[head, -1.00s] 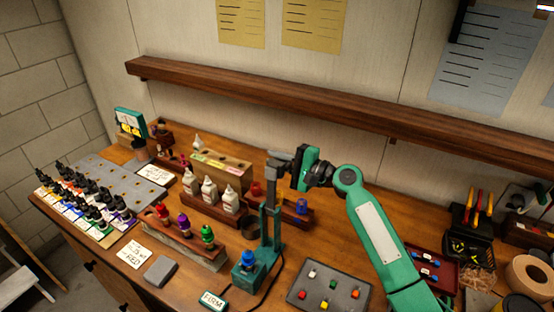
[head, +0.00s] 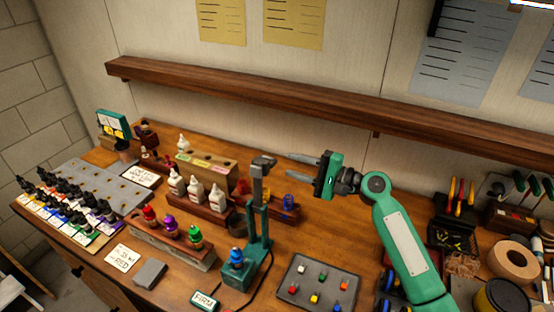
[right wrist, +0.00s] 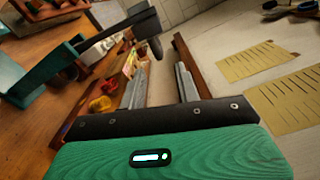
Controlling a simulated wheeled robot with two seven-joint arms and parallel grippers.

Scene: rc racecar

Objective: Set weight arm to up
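The weight arm (head: 262,162) is a dark grey bar at the top of a teal stand (head: 257,225) on the bench. In the right wrist view the weight arm (right wrist: 122,28) reaches from the teal post at the left and ends in a short dark downward piece near my fingertips. My right gripper (head: 289,169) is open and empty, to the right of the weight arm and apart from it in the head view. Its two fingers show spread in the right wrist view (right wrist: 160,70). My left gripper is not in view.
Bottle racks (head: 170,243) are to the left, a grey tray of small coloured pieces (head: 318,283) is in front at right. A wooden shelf (head: 240,96) runs along the wall behind. A cable lies beside the stand.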

